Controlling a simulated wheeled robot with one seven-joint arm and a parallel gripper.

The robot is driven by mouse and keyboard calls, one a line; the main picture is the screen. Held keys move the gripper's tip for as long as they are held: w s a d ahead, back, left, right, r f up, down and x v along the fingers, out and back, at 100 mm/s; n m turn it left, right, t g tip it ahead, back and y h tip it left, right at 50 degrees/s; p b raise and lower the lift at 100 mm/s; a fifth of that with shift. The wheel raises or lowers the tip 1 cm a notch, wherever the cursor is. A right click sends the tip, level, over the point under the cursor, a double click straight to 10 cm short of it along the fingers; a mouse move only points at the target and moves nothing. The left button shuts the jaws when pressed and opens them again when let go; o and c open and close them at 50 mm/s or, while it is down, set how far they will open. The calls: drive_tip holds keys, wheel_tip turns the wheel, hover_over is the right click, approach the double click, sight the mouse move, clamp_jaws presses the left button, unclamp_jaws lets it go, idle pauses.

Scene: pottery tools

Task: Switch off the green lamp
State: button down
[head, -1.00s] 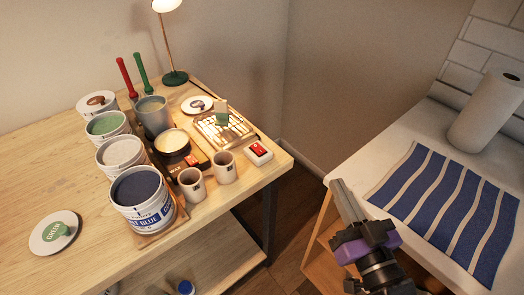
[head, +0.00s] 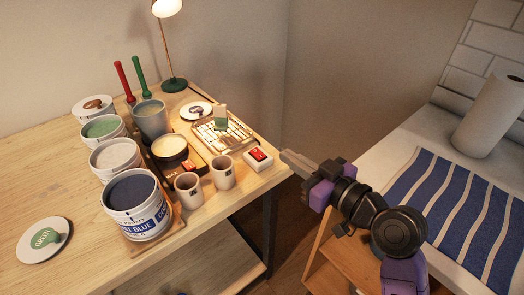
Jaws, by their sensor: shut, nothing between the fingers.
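The lamp with a green base (head: 173,84) stands at the back of the wooden table, and its thin stem rises to a shade (head: 166,8) cut off by the top edge. The shade's underside glows bright. A small white box with a red switch (head: 259,157) lies near the table's right edge. My gripper (head: 284,155) is shut and empty, with its tips pointing left, just right of the white box in the picture. A gap shows between the tips and the box. I cannot tell the tips' height above the table.
Two small cups (head: 222,172) stand left of the switch box, and a wire rack (head: 222,134) lies behind it. Several paint tubs (head: 137,205) fill the table's middle. At right, a striped cloth (head: 450,215) and a paper roll (head: 490,115) sit on a white counter.

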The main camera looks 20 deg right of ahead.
drive_tip(key=p, duration=0.2)
hover_over(262, 157)
drive_tip(key=shift+f, duration=0.5)
wheel_tip(262, 157, down, 3)
drive_tip(key=shift+r+b, duration=0.1)
drive_tip(key=shift+b, duration=0.25)
drive_tip(key=shift+f, duration=0.7)
